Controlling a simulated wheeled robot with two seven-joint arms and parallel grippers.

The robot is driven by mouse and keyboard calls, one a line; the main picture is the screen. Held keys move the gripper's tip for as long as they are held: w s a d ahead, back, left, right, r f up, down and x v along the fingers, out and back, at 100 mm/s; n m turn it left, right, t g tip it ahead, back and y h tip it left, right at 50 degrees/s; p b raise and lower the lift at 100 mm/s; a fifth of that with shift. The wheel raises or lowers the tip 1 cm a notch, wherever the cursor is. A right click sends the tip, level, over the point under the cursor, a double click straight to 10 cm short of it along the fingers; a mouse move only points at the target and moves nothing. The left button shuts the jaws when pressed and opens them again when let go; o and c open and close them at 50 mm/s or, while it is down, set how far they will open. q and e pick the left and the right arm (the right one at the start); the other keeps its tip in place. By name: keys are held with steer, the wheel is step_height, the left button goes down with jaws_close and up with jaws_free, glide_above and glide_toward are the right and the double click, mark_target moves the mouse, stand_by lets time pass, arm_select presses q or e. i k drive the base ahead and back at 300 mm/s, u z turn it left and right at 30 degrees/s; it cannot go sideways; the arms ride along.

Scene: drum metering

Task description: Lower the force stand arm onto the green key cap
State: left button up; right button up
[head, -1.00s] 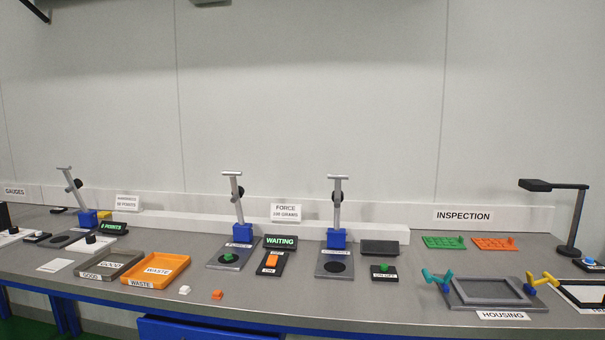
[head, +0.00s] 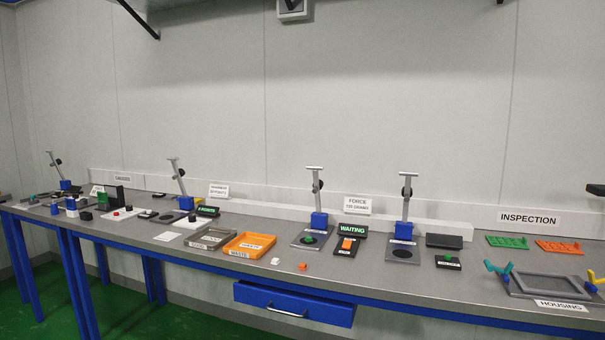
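The green key cap (head: 309,239) sits on the plate of a force stand (head: 319,225), left of the display reading WAITING (head: 352,227). This stand has a blue block and a grey arm (head: 316,190) that stands raised, with a crossbar at its top, clear of the cap. A second stand (head: 404,230) of the same kind, to its right, also has its arm up. A FORCE sign (head: 357,205) stands behind, between the two. Neither of my grippers shows in the head view.
An orange WASTE tray (head: 249,245) and a grey GOOD tray (head: 212,238) lie left of the stand. A white cap (head: 303,265) and an orange cap lie near the front edge. A blue drawer (head: 294,303) sticks out below the bench. A grey HOUSING frame (head: 549,286) is at right.

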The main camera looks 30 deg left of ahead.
mark_target(318, 185)
steer(key=z, duration=0.25)
steer(key=k, duration=0.15)
steer(key=u, duration=1.2)
